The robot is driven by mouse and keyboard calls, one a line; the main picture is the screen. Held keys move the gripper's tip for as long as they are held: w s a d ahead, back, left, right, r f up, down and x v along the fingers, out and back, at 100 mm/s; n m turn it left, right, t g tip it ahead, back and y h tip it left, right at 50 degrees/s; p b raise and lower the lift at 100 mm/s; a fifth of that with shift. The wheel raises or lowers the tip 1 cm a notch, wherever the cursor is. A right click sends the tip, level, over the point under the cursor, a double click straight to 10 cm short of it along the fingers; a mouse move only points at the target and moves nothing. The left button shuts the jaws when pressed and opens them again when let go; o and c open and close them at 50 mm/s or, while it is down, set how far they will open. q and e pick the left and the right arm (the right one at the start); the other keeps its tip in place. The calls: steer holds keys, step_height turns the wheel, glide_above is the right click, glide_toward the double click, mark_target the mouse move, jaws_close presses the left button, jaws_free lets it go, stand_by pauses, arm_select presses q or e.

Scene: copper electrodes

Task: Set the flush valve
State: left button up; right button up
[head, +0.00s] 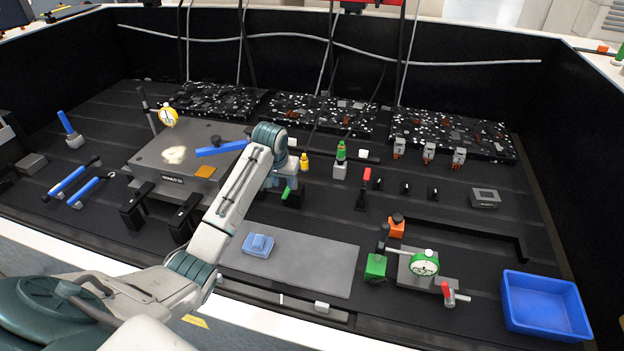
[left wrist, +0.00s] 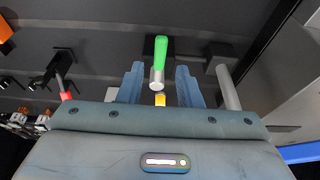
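A small green lever (head: 287,193) sticks up at a dark block (head: 294,199) on the bench, right of my left forearm; I take it for the flush valve. In the left wrist view the green handle (left wrist: 161,48) has a silver end and lies in line with the gap between the fingers. My left gripper (left wrist: 160,68) is open, with one blue-grey finger on each side of the handle's line; no contact shows. In the head view my left wrist (head: 283,166) hangs just above the lever, and its fingers are mostly hidden. My right gripper is in neither view.
A grey plate (head: 320,262) with a light-blue block lies in front.

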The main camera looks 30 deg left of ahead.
mark_target(286, 191)
arm_select(q)
steer(key=x, duration=0.4)
steer(key=shift+f, duration=0.15)
steer(key=shift+w+f, duration=0.1)
steer(key=shift+f, duration=0.15)
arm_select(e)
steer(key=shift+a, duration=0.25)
arm_select(q)
steer(key=shift+f, duration=0.2)
steer(key=shift+w, duration=0.1)
jaws_close()
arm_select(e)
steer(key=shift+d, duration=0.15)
